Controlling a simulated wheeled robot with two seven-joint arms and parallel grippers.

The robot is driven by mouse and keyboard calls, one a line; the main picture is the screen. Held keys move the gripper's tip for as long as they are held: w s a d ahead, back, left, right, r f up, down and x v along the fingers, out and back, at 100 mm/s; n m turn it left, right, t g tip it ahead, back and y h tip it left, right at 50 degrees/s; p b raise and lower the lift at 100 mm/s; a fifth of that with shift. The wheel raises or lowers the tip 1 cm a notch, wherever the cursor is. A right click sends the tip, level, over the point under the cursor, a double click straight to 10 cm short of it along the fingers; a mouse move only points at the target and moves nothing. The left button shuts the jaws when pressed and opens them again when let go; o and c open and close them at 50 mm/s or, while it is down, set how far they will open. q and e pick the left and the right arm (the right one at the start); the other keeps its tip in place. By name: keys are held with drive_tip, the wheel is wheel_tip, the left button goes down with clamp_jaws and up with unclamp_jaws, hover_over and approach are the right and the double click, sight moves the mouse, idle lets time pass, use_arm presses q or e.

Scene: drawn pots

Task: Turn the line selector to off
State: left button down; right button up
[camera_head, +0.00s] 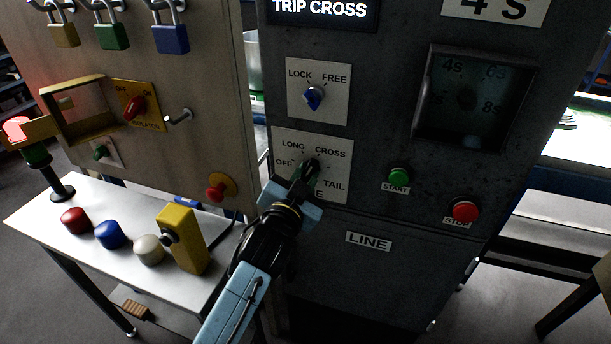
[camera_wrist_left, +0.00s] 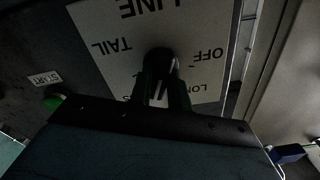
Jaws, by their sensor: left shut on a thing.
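The line selector (camera_head: 314,164) is a dark knob on a white plate (camera_head: 337,187) on the grey panel. The plate is marked OFF, LONG, CROSS and TAIL, with LINE partly hidden below. My left gripper (camera_head: 304,181) reaches up from below and is shut on the selector. In the left wrist view the round selector (camera_wrist_left: 160,58) sits between the two fingers (camera_wrist_left: 163,88), with the plate upside down behind it. The fingers cover much of the knob, so I cannot tell which mark it points to. My right gripper is not in view.
A green START button (camera_head: 399,176) and a red STOP button (camera_head: 465,211) are to the right. A white table (camera_head: 60,205) with coloured domes and a yellow box (camera_head: 182,240) stands at the left.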

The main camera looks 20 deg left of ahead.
use_arm(q)
drive_tip(key=n+p, duration=0.1)
drive_tip(key=n, duration=0.1)
drive_tip(key=n+p, duration=0.2)
drive_tip(key=n, duration=0.1)
drive_tip(key=shift+a+r+n, duration=0.15)
drive_tip(key=shift+n, duration=0.15)
drive_tip(key=shift+n+p, duration=1.2)
drive_tip(key=shift+n, duration=0.8)
drive_tip(key=shift+a+f, duration=0.1)
drive_tip(key=shift+f, duration=0.1)
drive_tip(key=c, duration=1.3)
unclamp_jaws()
drive_tip(key=s+b, duration=0.1)
drive_tip(key=s, duration=1.2)
drive_tip(key=shift+s+a, duration=0.2)
